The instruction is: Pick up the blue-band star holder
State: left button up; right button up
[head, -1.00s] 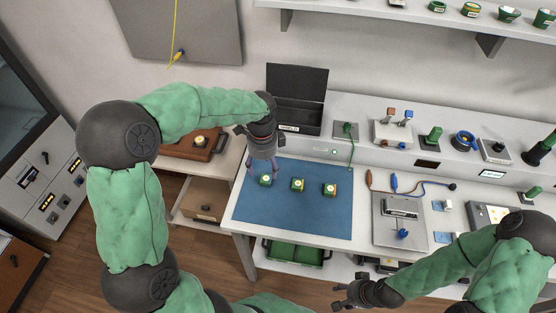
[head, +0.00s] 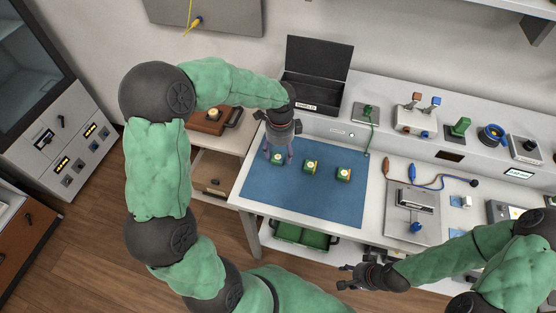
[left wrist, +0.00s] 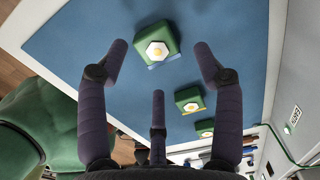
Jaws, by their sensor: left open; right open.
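The blue-band star holder (left wrist: 158,50) is a green block with a white hexagonal top and a yellow centre. A blue strip shows along one side in the left wrist view. It sits on the blue mat and is the leftmost of three holders in the head view (head: 277,160). My left gripper (head: 278,153) is open just above it. In the left wrist view its dark fingers (left wrist: 162,72) are spread, with the holder ahead between the two outer tips, apart from them. My right gripper (head: 349,278) is open and empty, in front of the table's edge.
Two similar green holders stand to the right on the mat (head: 315,205): one with a yellow band (head: 311,167) and one with an orange-looking band (head: 343,174). An open black box (head: 314,92) stands behind. A metal plate device (head: 412,212) is at the right. The mat's front is clear.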

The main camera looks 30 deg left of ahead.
aim_at(279, 157)
pick_arm(q)
notch_tip(279, 157, down, 3)
jog(key=shift+a+f+b, duration=0.1)
jog(key=shift+a+b, duration=0.05)
jog(key=shift+b, duration=0.3)
jog(key=c, duration=1)
jog(key=o, duration=1)
